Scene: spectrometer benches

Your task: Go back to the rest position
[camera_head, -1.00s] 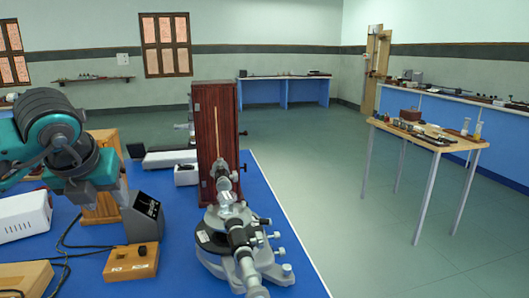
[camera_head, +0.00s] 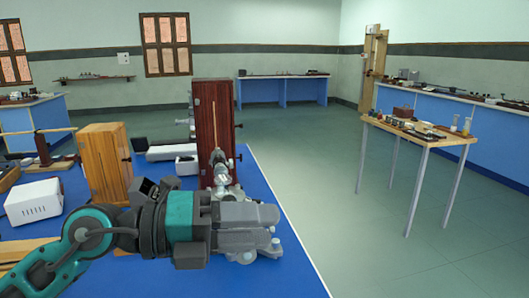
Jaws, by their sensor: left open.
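My left arm, teal and grey, comes in from the lower left and reaches across the blue bench top (camera_head: 284,240). My left gripper (camera_head: 266,214) is at its right end, low in the picture, open, with nothing visible in it. It hides most of the grey spectrometer (camera_head: 268,250). Only the spectrometer's upper part and a piece of its base show around the gripper; I cannot tell whether they touch. My right gripper is not in view.
A tall dark red wooden case (camera_head: 214,125) stands just behind the spectrometer. A lighter wooden box (camera_head: 104,165) and a white box (camera_head: 34,201) stand to the left. Open floor (camera_head: 310,165) lies right of the bench, before a small wooden table (camera_head: 436,140) carrying small items.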

